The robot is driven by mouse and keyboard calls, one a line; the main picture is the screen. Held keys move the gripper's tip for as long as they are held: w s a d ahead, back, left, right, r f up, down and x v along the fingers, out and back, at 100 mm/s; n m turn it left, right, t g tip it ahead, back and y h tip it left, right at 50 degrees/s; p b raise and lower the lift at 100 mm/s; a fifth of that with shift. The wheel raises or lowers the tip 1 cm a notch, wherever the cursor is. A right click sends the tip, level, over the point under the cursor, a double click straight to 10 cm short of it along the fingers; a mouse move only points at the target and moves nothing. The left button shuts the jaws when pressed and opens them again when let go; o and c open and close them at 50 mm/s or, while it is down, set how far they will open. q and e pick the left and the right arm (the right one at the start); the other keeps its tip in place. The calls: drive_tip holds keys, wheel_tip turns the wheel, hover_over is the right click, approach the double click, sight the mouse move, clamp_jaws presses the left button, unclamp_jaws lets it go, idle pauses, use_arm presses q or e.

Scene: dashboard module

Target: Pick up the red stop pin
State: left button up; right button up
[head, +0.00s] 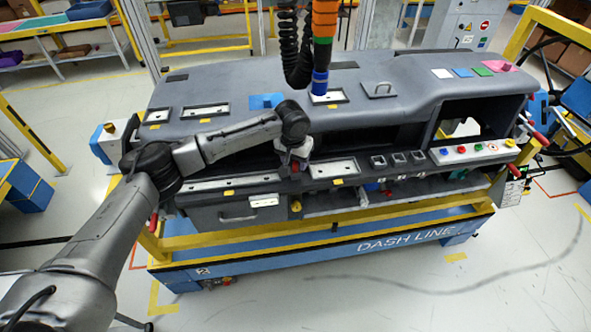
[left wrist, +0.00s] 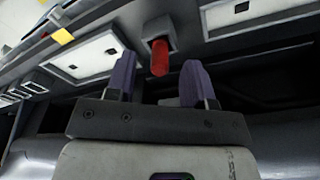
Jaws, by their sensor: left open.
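The red stop pin (left wrist: 159,57) sticks out of a small grey block (left wrist: 158,32) on the dashboard module's front in the left wrist view. My left gripper (left wrist: 157,72) is open, with its two purple-grey fingers on either side of the pin. The pin shows between and slightly beyond the fingertips; I cannot tell whether either finger touches it. In the head view my left gripper (head: 293,166) is at the module's front, between two white plates, and hides most of the pin. My right gripper is not in view.
White plates (head: 232,183) and (head: 334,168) flank the gripper on the module front. A row of coloured buttons (head: 477,149) is at the right. An orange and blue hanging tool (head: 322,50) with a black coiled hose hangs above. A dark opening lies behind the fingers.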

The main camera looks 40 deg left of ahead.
use_arm(q)
drive_tip(key=shift+w+f, duration=0.1)
drive_tip(key=shift+f, duration=0.9)
drive_tip(key=shift+c, duration=0.3)
clamp_jaws()
